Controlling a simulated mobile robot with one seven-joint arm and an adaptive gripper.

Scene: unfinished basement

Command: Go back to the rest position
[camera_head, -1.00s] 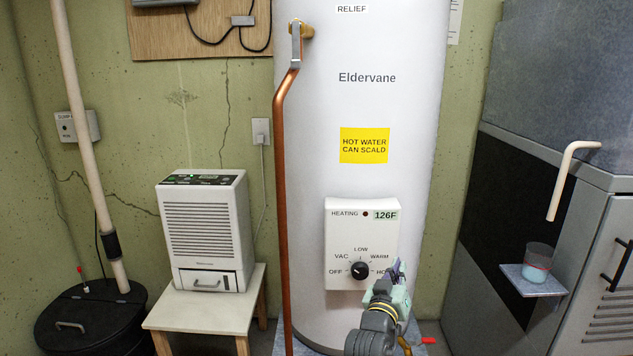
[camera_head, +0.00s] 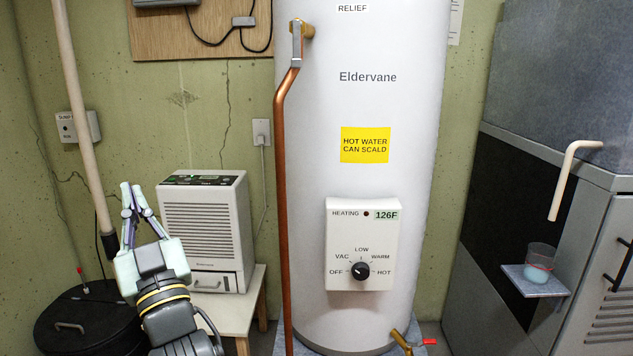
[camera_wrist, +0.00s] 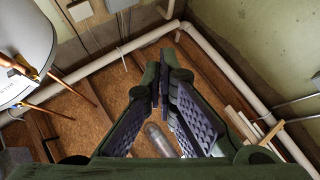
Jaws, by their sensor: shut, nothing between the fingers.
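My gripper (camera_head: 132,190) is at the left in the head view, in front of the dehumidifier's left edge and the white pipe. Its fingers point up and are drawn close together, with nothing between them. In the wrist view my gripper (camera_wrist: 162,80) is also empty, and its fingers point toward the ceiling boards and pipes. The water heater (camera_head: 390,110) stands in the middle of the head view. Its control panel (camera_head: 362,240) has a dial (camera_head: 360,270) and a display reading 126F. My gripper is well to the left of the panel and apart from it.
A dehumidifier (camera_head: 206,225) stands on a small stool (camera_head: 236,320), partly behind my arm. A black sump lid (camera_head: 75,325) is at lower left. A copper pipe (camera_head: 280,200) runs down the heater's left side. A cup (camera_head: 539,260) sits on a ledge at right.

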